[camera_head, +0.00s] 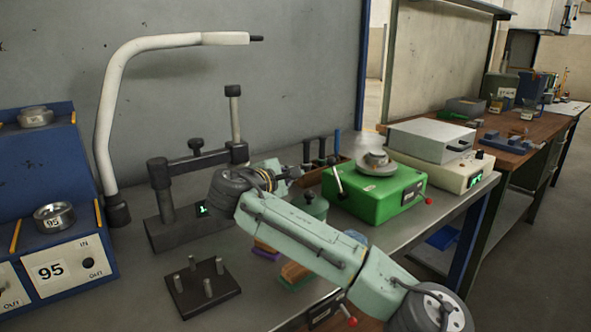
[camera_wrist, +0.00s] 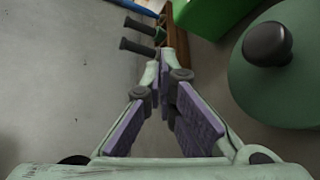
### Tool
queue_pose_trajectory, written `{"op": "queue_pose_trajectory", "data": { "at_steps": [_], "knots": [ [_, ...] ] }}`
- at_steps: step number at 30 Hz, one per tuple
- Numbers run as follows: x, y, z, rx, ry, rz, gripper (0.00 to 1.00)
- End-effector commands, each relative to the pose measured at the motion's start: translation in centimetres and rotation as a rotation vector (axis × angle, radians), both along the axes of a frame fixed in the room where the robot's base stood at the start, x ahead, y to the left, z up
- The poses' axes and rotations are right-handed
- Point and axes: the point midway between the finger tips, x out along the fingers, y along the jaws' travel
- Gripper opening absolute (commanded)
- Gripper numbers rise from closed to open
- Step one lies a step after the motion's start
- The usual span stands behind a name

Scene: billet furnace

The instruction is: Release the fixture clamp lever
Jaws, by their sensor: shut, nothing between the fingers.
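The dark grey fixture (camera_head: 165,205) stands on the bench in the head view, with a crossbar, a black knob and a small lit display on its base. Its clamp lever (camera_head: 235,118) seems to be the pale rod with a black tip, standing nearly upright at the crossbar's right end. My gripper (camera_head: 294,172) is to the right of the fixture, apart from the lever, and points right toward the tool rack. In the wrist view my gripper (camera_wrist: 166,65) has its purple-padded fingers closed together at the tips and empty. The fixture and lever are not visible there.
A wooden rack (camera_wrist: 179,50) with black-handled tools lies just past my fingertips. A green lidded pot (camera_wrist: 245,85) is beside them, and a green machine (camera_head: 378,203) stands to the right. A curved white lamp-like arm (camera_head: 105,130) and a pegged plate (camera_head: 187,302) are at left.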

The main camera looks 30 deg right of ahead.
Motion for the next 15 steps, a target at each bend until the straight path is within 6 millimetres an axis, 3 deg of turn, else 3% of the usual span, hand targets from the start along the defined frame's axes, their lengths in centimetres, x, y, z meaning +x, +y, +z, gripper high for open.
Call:
{"op": "queue_pose_trajectory", "data": {
  "at_steps": [10,15],
  "knots": [
    [3.6,-6.4,-1.3,0.000,0.001,-0.004,0.00],
    [1.4,-7.0,-0.1,-0.002,-0.001,-0.002,0.00]
  ]
}}
